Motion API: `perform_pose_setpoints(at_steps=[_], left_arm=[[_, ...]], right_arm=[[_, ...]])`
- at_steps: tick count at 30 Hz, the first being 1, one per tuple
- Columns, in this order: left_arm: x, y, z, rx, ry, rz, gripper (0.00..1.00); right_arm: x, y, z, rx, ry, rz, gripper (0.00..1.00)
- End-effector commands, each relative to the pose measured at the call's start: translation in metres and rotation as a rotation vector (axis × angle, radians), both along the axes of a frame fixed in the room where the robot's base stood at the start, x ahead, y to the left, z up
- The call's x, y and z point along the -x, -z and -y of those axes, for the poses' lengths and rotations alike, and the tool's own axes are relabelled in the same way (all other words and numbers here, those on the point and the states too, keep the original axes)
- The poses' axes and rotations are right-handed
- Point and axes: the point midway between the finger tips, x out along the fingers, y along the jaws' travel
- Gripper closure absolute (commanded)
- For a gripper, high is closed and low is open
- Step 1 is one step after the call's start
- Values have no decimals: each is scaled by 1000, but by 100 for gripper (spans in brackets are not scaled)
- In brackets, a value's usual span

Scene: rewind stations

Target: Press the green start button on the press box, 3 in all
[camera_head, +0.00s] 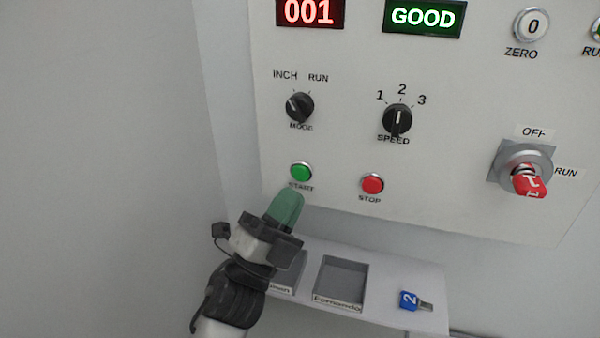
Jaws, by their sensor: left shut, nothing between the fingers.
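The green start button (301,171) is on the lower left of the white press box panel (340,150), above the label START. My left gripper (291,198) is shut and empty, with its green fingertips just below the button. The fingertips partly cover the START label's lower area; I cannot tell how far they stand from the panel. The red display (310,12) reads 001 and the green display (424,17) reads GOOD. My right gripper is not in view.
A red stop button (372,184) is right of start. The mode knob (299,106), speed knob (398,119), zero button (531,25) and a red-tagged key switch (527,180) are also on the panel. Below, a shelf (385,312) bears trays (340,282) and a blue-tagged key (410,300).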

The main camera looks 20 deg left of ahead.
Motion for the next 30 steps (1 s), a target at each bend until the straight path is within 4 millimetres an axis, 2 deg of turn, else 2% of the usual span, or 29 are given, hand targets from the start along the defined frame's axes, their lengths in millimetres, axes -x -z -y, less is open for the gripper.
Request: perform_pose_setpoints(at_steps=[3,9,30], left_arm=[[-15,0,0,1,0,2,100],[-28,0,1,1,0,1,100],[-30,0,1,0,0,0,100]], right_arm=[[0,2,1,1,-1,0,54],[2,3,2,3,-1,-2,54],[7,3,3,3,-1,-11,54]])
